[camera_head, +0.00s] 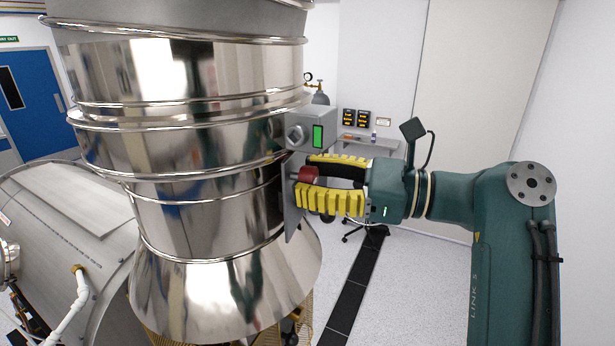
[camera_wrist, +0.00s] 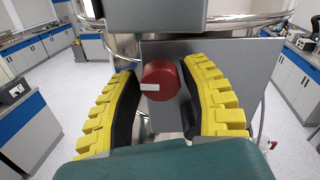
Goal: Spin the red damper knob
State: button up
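The red damper knob (camera_wrist: 160,82) is round with a white bar across its face, mounted on a grey plate (camera_wrist: 208,62). In the head view the knob (camera_head: 308,174) shows as a small red piece at the side of the large steel duct. My gripper (camera_wrist: 160,80) has yellow ribbed fingers, one on each side of the knob, with a gap visible on both sides in the wrist view. In the head view my gripper (camera_head: 307,175) reaches in from the right, its fingertips beside the knob. The gripper is open.
A grey box with a green display (camera_head: 317,136) sits just above the knob on the polished duct (camera_head: 190,140). A large metal cylinder (camera_head: 70,240) lies at the left. A desk (camera_head: 365,142) stands at the back.

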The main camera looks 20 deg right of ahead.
aim_at(316, 179)
jog(key=o, duration=0.4)
jog(key=shift+o, duration=0.2)
jog(key=shift+d, duration=0.1)
jog(key=shift+v, duration=3)
